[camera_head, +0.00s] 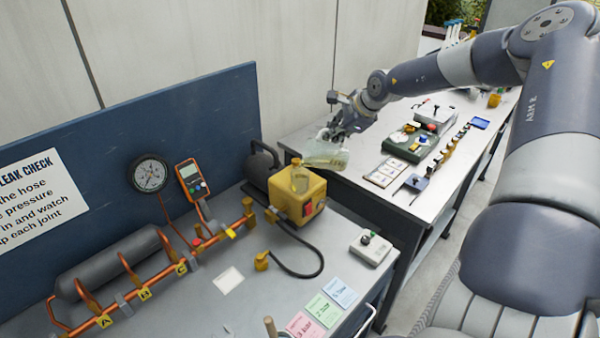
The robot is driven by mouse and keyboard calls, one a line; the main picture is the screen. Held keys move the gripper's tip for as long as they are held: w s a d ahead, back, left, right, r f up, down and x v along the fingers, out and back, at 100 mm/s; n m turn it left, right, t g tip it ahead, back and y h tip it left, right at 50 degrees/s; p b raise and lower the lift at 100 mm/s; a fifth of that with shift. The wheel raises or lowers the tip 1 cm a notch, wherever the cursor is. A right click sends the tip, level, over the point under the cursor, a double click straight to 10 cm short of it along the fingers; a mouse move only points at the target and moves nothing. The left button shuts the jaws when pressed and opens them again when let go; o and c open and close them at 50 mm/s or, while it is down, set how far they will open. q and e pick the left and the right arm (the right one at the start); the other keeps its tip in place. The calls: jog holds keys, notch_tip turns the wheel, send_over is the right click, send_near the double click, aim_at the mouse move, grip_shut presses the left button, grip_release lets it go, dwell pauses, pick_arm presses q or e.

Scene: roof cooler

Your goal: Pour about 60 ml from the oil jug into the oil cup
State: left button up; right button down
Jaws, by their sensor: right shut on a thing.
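My right gripper (335,133) is shut on the oil jug (325,153), a clear vessel with pale yellowish liquid in it. The jug is tilted well over, its lower left end just above and to the right of the oil cup (300,179). My left gripper is not in view.
A dark motor (262,165) stands left of the pump, and a black hose (318,265) loops in front. Copper pipework (135,280) and a gauge (149,173) are at the left. The right bench holds a green case (405,150) and cards (385,171).

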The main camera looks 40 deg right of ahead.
jog(key=shift+f, duration=0.25)
jog(key=shift+s+d+f+m+t+y+b, duration=0.35)
jog(key=shift+d+f+t+y+b, duration=0.2)
jog(key=shift+f+t+y+b, duration=0.15)
jog(key=shift+s+d+f, duration=0.25)
jog(key=shift+d, duration=0.25)
jog(key=shift+w+a+r, duration=0.1)
jog(key=shift+w+a, duration=0.05)
jog(key=shift+a, duration=0.15)
jog(key=shift+d, duration=0.2)
jog(key=shift+a, duration=0.1)
